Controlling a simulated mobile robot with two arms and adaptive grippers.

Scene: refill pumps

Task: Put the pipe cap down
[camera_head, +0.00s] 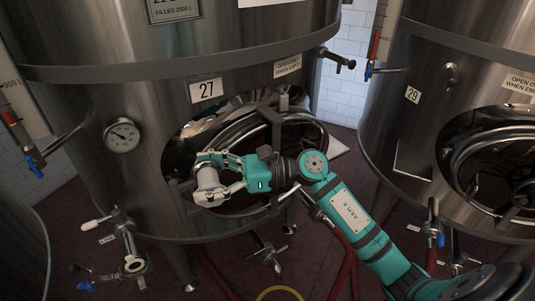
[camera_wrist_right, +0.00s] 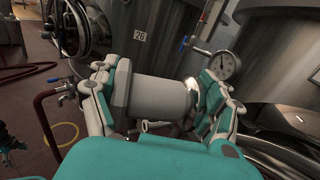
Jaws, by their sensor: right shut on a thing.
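The pipe cap (camera_wrist_right: 162,95) is a whitish-grey cylinder with a wider rim at its left end in the right wrist view. My right gripper (camera_wrist_right: 160,100) is shut on it, with fingers on both ends. In the head view my right gripper (camera_head: 210,180) holds the cap (camera_head: 209,188) in the air in front of the tank marked 27 (camera_head: 75,105). The fingers cover part of the cap there. My left gripper is not in view.
The open oval manhole (camera_head: 318,135) of tank 27 lies just behind my right gripper. A dial gauge (camera_head: 122,135) and a valve (camera_head: 133,263) are to the left. Tank 29 (camera_head: 385,130) stands at right. Red hoses (camera_head: 347,268) run across the dark red floor (camera_head: 235,268).

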